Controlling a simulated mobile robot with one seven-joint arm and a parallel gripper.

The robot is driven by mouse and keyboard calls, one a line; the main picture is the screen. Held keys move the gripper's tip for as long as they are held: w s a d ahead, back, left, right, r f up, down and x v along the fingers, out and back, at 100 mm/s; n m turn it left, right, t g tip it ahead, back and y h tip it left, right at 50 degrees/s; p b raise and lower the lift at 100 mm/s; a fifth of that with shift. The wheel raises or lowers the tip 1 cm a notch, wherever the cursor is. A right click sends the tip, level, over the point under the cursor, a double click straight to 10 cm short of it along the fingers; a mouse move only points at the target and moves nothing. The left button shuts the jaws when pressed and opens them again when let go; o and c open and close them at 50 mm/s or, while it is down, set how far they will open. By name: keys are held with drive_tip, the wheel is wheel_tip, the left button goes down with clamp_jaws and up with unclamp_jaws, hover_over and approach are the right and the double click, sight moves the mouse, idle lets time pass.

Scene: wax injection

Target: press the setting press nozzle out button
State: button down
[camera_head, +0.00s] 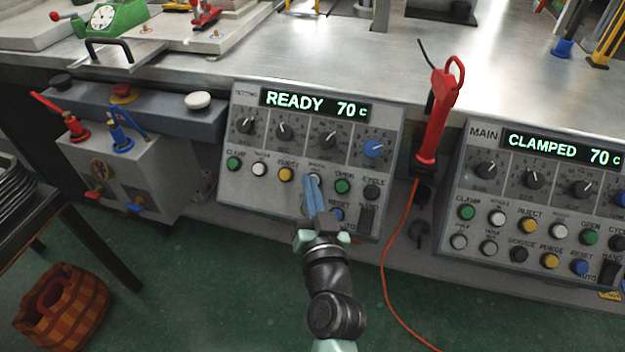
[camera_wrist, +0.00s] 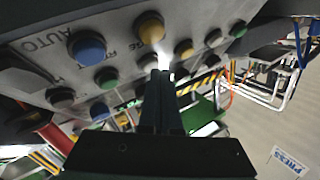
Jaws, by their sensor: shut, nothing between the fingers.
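The left control panel (camera_head: 245,190) shows "READY 70 c" and seems to be the setting press panel. Its button row holds a green, a white (camera_head: 259,169) and a yellow button (camera_head: 286,174), then a pale button (camera_head: 315,180), a green (camera_head: 343,186) and a black one. The button labels are too small to tell which is nozzle out. My gripper (camera_head: 309,184) is shut and empty, its fingertips in front of or beside the pale button; contact cannot be told. In the wrist view my gripper (camera_wrist: 161,75) points at the panel, near yellow buttons (camera_wrist: 150,28).
A blue button (camera_head: 337,214) sits just right of my fingers. A red tool (camera_head: 437,110) with an orange cable hangs between this panel and the main panel (camera_head: 455,190), which reads "CLAMPED 70 c". A grey valve box (camera_head: 130,170) is on the left, a basket (camera_head: 62,308) below.

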drive_tip(key=shift+w+f, duration=0.1)
idle(0.6)
drive_tip(key=shift+s+a+r+p, duration=0.15)
drive_tip(key=shift+s+r+p, duration=0.25)
drive_tip(key=shift+s+r, duration=0.15)
drive_tip(key=shift+s+a+r+p, duration=0.3)
drive_tip(key=shift+s+r+p, duration=0.5)
drive_tip(key=shift+s+p, duration=0.15)
drive_tip(key=shift+s+a+r+p, duration=0.3)
drive_tip(key=shift+s+r+p, duration=0.5)
drive_tip(key=shift+s, duration=0.15)
